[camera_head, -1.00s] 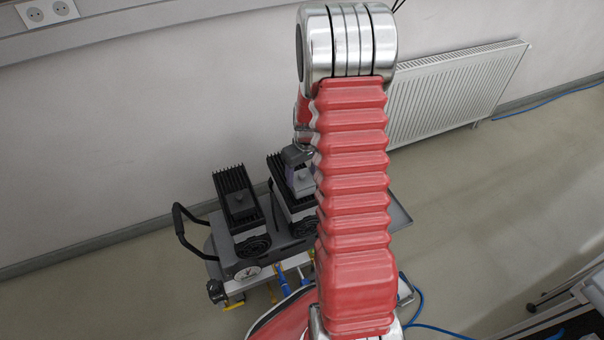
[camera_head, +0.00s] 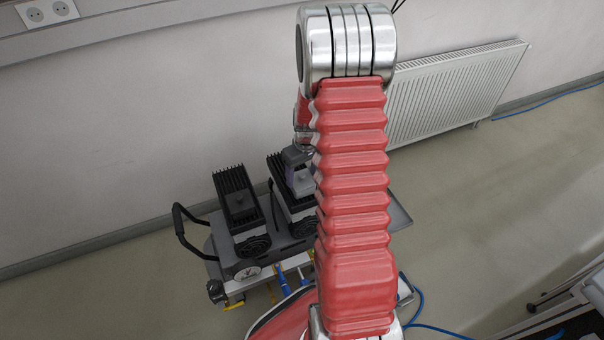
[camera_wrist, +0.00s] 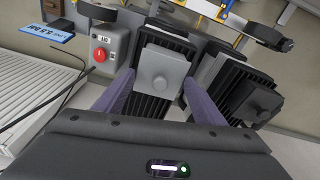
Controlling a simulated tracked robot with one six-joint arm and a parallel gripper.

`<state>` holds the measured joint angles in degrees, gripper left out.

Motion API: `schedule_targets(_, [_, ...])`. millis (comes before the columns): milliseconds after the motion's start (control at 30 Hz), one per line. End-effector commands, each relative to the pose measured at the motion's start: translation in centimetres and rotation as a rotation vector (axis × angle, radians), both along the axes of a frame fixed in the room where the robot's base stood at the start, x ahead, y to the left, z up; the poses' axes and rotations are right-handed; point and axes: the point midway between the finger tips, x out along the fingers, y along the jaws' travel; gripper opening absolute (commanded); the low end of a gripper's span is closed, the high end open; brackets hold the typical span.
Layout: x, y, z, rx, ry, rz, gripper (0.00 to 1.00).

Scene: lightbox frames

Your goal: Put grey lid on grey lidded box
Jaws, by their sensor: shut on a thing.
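In the head view the lid (camera_head: 303,184) and gripper show small, left of my red arm. Any grey box under the lid is hidden. A darker grey block with a knob (camera_wrist: 258,100) sits on the other finned unit, on the right in the wrist view.
Two black finned units stand side by side on a dark cart top; the left one in the head view (camera_head: 226,181) is close to the gripper. A control box with a red button (camera_wrist: 102,52) is at upper left in the wrist view. A radiator (camera_head: 455,95) is on the wall.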

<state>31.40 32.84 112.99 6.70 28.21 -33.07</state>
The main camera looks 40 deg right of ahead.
Motion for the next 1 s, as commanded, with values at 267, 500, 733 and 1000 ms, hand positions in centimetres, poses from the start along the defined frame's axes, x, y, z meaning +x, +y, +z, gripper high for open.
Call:
schedule_targets(267, [0.00,0.00,-0.08,0.000,0.000,0.000,0.42])
schedule_targets(500, [0.00,0.00,-0.09,0.000,0.000,0.000,0.42])
schedule_targets(733, [0.00,-0.01,-0.13,0.000,0.000,0.000,0.42])
schedule_targets(1000, [0.00,-0.01,-0.13,0.000,0.000,0.000,0.69])
